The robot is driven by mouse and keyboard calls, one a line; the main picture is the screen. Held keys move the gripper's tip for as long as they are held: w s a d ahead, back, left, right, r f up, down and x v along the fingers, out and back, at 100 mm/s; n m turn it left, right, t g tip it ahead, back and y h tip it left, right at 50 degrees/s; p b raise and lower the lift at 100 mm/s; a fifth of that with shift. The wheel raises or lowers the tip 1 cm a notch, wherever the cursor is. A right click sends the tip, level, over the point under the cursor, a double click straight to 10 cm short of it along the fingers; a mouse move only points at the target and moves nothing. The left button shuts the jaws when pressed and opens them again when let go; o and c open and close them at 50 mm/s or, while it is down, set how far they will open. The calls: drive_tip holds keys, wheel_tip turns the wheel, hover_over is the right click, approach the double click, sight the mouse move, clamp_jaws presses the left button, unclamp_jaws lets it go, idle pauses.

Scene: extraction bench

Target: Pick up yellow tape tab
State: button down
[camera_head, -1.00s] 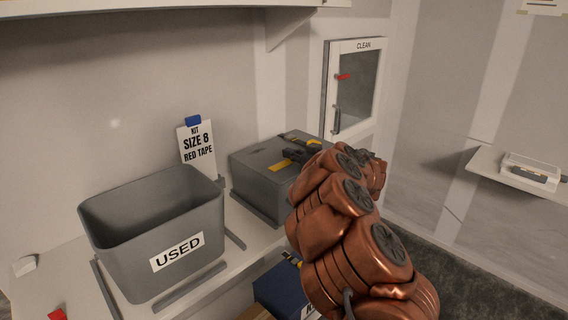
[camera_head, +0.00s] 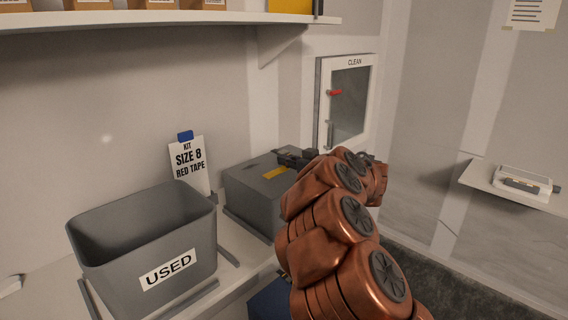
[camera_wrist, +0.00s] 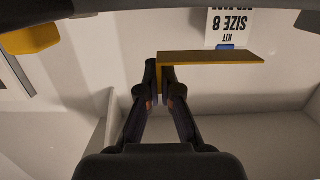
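The yellow tape tab (camera_wrist: 212,57) shows in the wrist view as a flat strip with an upright part between my fingertips. My gripper (camera_wrist: 164,92) is shut on that upright part. In the head view my gripper (camera_head: 286,156) is over the grey case (camera_head: 250,195), with a yellow strip (camera_head: 275,173) just below and left of it. I cannot tell from this view whether the strip clears the lid. My copper arm hides the right part of the case.
A grey bin marked USED (camera_head: 140,245) stands left of the case. A sign reading KIT SIZE 8 RED TAPE (camera_head: 188,160) stands behind. A shelf (camera_head: 150,17) hangs above. A cabinet marked CLEAN (camera_head: 347,100) is at the back; a small shelf (camera_head: 480,180) is at right.

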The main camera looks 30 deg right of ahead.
drive_tip(key=s+a+r+b, duration=0.1)
drive_tip(key=s+a, duration=0.3)
drive_tip(key=s, duration=0.9)
drive_tip(key=shift+s+r+b, duration=0.15)
drive_tip(key=shift+s+b, duration=0.1)
drive_tip(key=shift+b, duration=0.5)
